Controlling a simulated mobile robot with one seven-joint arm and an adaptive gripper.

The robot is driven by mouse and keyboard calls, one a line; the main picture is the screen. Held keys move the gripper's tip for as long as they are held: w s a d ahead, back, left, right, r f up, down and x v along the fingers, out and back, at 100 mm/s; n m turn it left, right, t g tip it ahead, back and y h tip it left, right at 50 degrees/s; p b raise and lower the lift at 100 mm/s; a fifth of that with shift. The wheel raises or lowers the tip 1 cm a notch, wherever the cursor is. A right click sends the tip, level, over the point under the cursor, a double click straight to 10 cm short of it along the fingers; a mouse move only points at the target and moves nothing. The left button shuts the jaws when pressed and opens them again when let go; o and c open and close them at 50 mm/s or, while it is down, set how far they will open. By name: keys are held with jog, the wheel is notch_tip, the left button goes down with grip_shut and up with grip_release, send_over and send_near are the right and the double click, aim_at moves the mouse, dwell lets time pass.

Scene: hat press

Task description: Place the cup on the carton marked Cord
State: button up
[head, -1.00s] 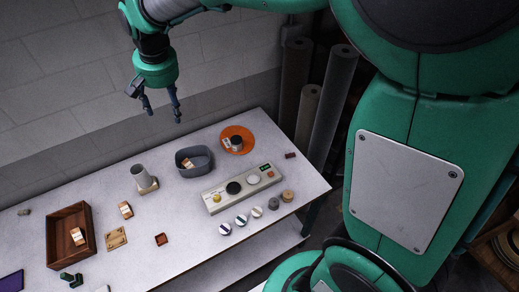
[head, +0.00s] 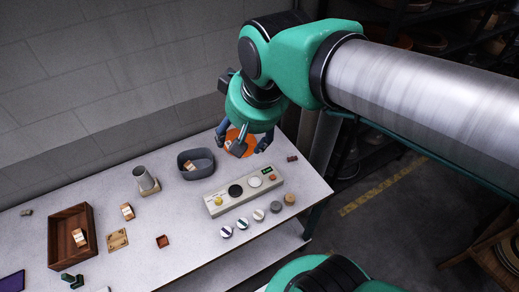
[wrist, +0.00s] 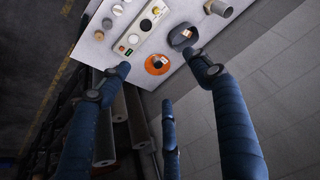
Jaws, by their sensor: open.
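My gripper (head: 243,141) is open, with fingers spread over the orange disc (head: 250,150) at the table's back right. In the wrist view, the fingers (wrist: 160,64) frame the disc (wrist: 148,68), with nothing between them. A grey cylinder (head: 142,177), which could also be the cup, stands on a tan base. Small labelled cartons sit in the grey bin (head: 190,165), in the wooden tray (head: 79,238) and on the table (head: 127,211). Their labels are too small to read.
The grey bin (head: 208,168) stands left of the disc. A control panel (head: 217,206) with knobs lies in front, with several round pieces along its near side. The wooden tray (head: 54,245) is at the left. Dark rolls (wrist: 137,115) stand beyond the table edge.

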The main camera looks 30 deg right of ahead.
jog(key=s+d+f, duration=0.1)
jog(key=s, duration=0.5)
jog(key=shift+s+d+f+n+t, duration=0.15)
jog(key=shift+d+f+n+t, duration=0.15)
jog(key=shift+f, duration=0.1)
notch_tip(320, 180, down, 11)
jog(key=b, duration=1.1)
dwell(0.7)
